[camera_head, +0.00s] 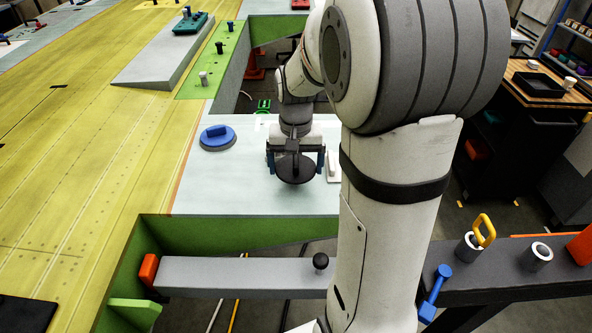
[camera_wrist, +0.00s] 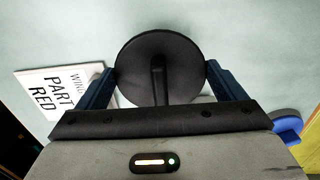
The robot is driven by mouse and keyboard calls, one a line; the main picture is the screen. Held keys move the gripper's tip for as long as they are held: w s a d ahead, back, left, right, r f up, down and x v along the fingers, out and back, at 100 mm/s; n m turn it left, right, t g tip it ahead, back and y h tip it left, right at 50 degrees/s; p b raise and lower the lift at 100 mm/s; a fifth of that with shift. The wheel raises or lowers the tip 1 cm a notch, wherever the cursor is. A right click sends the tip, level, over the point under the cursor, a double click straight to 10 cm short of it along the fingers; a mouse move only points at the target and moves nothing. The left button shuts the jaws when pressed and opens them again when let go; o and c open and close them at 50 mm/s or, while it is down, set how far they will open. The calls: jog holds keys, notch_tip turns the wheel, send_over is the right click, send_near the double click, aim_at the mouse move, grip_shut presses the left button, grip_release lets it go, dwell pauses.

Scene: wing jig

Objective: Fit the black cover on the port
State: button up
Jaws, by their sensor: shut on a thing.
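The black cover (camera_head: 296,174) is a round dark disc with a raised bar handle. It is in my gripper (camera_head: 295,160), over the pale blue-grey panel. In the wrist view the cover (camera_wrist: 138,62) sits between the two blue fingers of my gripper (camera_wrist: 161,70), which are shut on its sides. I cannot tell whether the cover touches the panel. The port is not clearly visible. A small light edge shows beside the cover in the wrist view, and I cannot tell whether it is the port's.
A blue round cover (camera_head: 217,141) lies on the panel to the left. A grey beam (camera_head: 240,275) with a black knob (camera_head: 321,261) crosses in front. Open gaps lie beyond the panel's edges.

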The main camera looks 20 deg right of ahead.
aim_at(297, 173)
jog(key=shift+s+d+f, duration=0.1)
jog(key=shift+f, duration=1.4)
jog(key=shift+f, duration=0.15)
jog(key=o, duration=0.9)
